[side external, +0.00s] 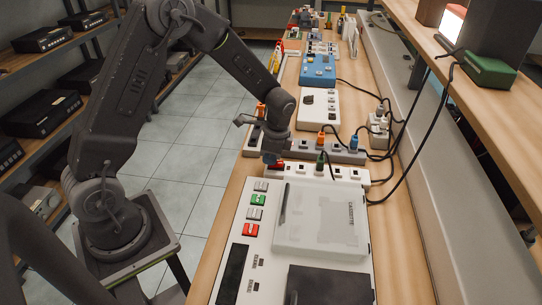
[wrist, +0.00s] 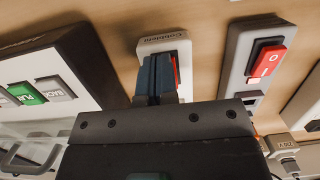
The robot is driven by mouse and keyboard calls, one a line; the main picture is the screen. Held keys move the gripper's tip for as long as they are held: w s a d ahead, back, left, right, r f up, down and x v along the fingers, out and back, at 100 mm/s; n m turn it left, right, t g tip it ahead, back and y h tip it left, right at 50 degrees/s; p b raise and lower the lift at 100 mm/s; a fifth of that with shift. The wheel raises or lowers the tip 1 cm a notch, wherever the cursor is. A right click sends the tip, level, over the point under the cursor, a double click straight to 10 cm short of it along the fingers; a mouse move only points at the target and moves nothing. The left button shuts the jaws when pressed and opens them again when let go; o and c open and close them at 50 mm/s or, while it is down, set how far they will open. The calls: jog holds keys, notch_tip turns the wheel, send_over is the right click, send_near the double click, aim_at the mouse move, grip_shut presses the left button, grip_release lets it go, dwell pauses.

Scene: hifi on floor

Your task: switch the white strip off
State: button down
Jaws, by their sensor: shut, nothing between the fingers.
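The white strip (side external: 345,174) lies across the bench just behind the cassette deck, with dark sockets and a green plug in it. Its red switch (side external: 276,166) is at the left end, under my gripper (side external: 271,158). In the wrist view the strip's white end (wrist: 163,43) shows, with a sliver of the red switch (wrist: 175,70) beside my fingers (wrist: 158,76). My fingers are shut and empty, over the switch, and hide most of it. I cannot tell whether they touch it or which way the rocker is tipped.
A grey strip (wrist: 237,52) with a red rocker (wrist: 268,61) lies close beside the white one. The cassette deck (side external: 248,232) with coloured keys lies on the near side. Cables (side external: 399,170) hang at the right. A blue device (side external: 318,68) stands farther back.

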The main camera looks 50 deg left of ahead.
aim_at(281, 164)
jog(key=shift+s+a+f, duration=0.2)
jog(key=shift+s+f, duration=0.1)
jog(key=shift+f, duration=0.35)
jog(key=shift+w+d+r, duration=0.3)
jog(key=shift+w+d, duration=0.25)
jog(key=shift+d, duration=0.1)
jog(key=shift+r, duration=0.2)
notch_tip(281, 164, up, 14)
jog(key=w+d, duration=0.1)
jog(key=w, duration=0.1)
jog(key=shift+s+d+r, duration=0.1)
jog(key=shift+r, duration=0.05)
